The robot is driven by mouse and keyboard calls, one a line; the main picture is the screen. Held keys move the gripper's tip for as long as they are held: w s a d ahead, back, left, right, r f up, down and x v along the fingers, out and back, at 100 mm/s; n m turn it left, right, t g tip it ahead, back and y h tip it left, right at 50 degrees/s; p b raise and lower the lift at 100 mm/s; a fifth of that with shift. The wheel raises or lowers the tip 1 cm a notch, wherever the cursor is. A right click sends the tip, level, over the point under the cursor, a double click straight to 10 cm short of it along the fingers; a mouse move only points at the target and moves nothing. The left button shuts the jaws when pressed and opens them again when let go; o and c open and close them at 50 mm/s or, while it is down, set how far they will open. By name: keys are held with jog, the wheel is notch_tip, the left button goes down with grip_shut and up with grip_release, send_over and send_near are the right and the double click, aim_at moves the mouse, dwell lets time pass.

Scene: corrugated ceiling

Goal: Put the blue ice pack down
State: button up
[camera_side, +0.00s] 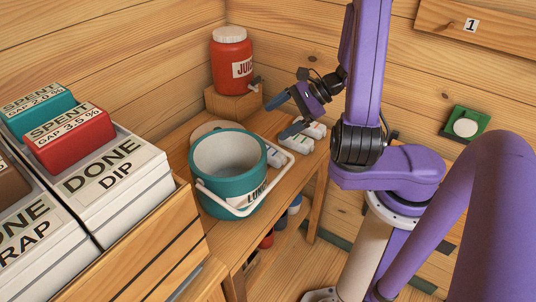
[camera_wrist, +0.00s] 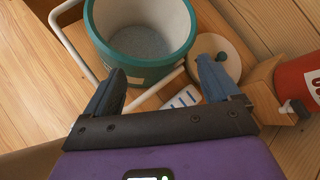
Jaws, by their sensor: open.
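My gripper (camera_side: 283,115) is open above the wooden bench, behind and right of the teal lunch bucket (camera_side: 212,200). In the wrist view its two blue-grey fingers (camera_wrist: 160,68) are wide apart with nothing held between them. A white block with blue stripes (camera_wrist: 181,98) lies on the bench below, seen between the fingers. Small pale blocks (camera_side: 317,131) also lie on the bench near the gripper in the side view. I cannot tell whether any of these is the blue ice pack. The bucket (camera_wrist: 180,60) stands open; its visible floor is grey and speckled.
The bucket's white handle (camera_side: 222,204) hangs down at its front. A round lid (camera_wrist: 233,62) lies beside the bucket. A red juice jug (camera_side: 232,70) stands on a wooden block (camera_side: 230,106) at the back. White DONE bins (camera_side: 125,195) stand at the left.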

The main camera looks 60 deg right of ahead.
jog(key=n, duration=0.1)
jog(key=n+g, duration=0.2)
jog(key=shift+a+f+n, duration=0.25)
jog(key=shift+n, duration=0.05)
jog(key=n, duration=0.1)
jog(key=n+g, duration=0.1)
jog(key=shift+f+n+g, duration=0.2)
jog(key=shift+n+g, duration=0.1)
jog(key=shift+n, duration=0.1)
jog(key=n+g, duration=0.2)
jog(key=n, duration=0.1)
jog(key=r+n+g+h, duration=0.2)
jog(key=n+h, duration=0.5)
jog(key=n, duration=0.6)
send_over(274, 152)
notch_tip(274, 152, down, 16)
jog(key=shift+a+f, duration=0.1)
jog(key=shift+f, duration=0.1)
jog(key=shift+w+f, duration=0.1)
jog(key=shift+f, duration=2.8)
jog(key=c, duration=1.4)
jog(key=shift+o, duration=0.2)
jog(key=shift+r, duration=0.1)
